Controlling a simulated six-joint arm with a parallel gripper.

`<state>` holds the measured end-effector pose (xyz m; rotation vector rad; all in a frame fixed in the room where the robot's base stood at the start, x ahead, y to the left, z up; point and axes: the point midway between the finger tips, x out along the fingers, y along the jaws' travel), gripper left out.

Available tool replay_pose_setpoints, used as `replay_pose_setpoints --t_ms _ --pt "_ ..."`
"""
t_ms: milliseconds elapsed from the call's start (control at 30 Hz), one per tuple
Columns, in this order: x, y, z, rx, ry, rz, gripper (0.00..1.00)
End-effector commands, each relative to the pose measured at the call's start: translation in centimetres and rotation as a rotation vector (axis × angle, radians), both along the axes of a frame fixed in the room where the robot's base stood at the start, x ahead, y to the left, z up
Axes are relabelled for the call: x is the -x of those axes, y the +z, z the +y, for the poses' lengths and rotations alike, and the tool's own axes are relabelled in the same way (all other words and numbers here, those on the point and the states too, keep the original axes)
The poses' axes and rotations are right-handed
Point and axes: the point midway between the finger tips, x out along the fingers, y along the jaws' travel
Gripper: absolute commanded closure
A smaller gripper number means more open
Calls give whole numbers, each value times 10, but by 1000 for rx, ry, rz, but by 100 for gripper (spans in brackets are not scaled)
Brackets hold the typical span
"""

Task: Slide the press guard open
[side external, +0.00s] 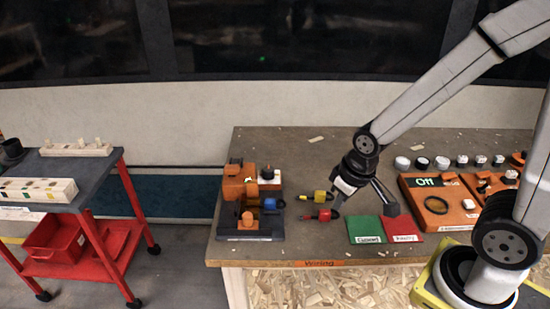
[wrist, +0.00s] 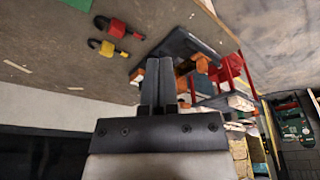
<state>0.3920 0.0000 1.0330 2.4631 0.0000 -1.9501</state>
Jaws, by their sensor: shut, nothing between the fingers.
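The press (side external: 250,190) is an orange machine on a dark base at the left end of the workbench, with a blue part and a white block on it. In the wrist view the press (wrist: 200,62) lies just beyond my fingertips, partly hidden behind them. I cannot make out clearly which part is the guard or how far it stands open. My gripper (side external: 338,203) is to the right of the press, apart from it and above the bench near two padlocks. In the wrist view my gripper (wrist: 157,62) has its fingers together, with nothing between them.
A yellow padlock (side external: 320,196) and a red padlock (side external: 323,215) lie between press and gripper. Green (side external: 366,229) and red (side external: 402,228) labelled cards, an orange control panel (side external: 437,203) and several knobs are to the right. A red trolley (side external: 118,220) stands left.

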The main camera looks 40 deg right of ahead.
Motion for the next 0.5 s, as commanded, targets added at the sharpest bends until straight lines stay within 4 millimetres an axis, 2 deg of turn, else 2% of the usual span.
replay_pose_setpoints --t_ms 33,267,300,500 --pt "0 0 0 0 0 0 100" --pt "-7 0 2 5 24 6 27" --pt "-10 0 2 7 36 9 24" --pt "-43 -1 10 26 154 40 24"
